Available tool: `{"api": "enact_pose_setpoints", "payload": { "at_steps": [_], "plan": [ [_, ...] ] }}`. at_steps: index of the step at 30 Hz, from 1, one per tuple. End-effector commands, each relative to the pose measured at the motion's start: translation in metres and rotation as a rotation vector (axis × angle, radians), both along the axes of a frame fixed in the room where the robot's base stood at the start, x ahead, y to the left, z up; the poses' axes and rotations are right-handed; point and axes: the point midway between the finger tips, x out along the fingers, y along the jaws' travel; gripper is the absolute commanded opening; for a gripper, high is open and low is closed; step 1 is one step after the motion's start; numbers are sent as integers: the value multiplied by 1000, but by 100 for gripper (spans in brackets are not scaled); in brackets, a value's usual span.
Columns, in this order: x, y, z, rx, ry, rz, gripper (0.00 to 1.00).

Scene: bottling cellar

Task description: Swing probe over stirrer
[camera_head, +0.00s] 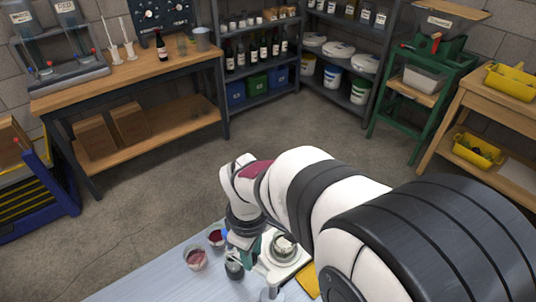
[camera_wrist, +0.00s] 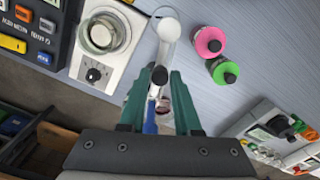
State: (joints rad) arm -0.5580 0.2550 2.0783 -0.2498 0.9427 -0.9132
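The stirrer (camera_wrist: 94,73) is a white plate device with a black knob, left of my gripper in the wrist view. A clear glass vessel (camera_wrist: 103,32) stands on it. The stirrer also shows in the head view (camera_head: 291,259), partly behind my arm. What seems to be the probe's swing arm (camera_wrist: 168,30) is a pale bar, and a round black piece (camera_wrist: 160,75) sits at its near end. My gripper (camera_wrist: 165,74) has two teal fingers, apart, with the black piece between or just beyond their tips; contact is unclear. A blue slender part (camera_wrist: 150,120) shows between the fingers.
Pink-topped (camera_wrist: 208,41) and green-topped (camera_wrist: 224,71) containers stand right of the bar. A white instrument (camera_wrist: 275,128) is at lower right. A keypad device (camera_wrist: 30,28) lies left of the stirrer. Cups with red liquid (camera_head: 196,258) stand on the bench (camera_head: 160,281).

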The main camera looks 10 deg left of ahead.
Motion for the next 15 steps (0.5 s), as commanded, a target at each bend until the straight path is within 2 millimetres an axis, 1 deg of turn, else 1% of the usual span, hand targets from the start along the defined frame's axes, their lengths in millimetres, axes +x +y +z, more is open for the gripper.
{"api": "enact_pose_setpoints", "payload": {
  "at_steps": [1, 4, 5, 15],
  "plan": [
    [0, 0, 0, 0, 0, 0, 21],
    [0, 0, 0, 0, 0, 0, 3],
    [0, 0, 0, 0, 0, 0, 0],
    [0, 0, 0, 0, 0, 0, 0]
  ]
}}
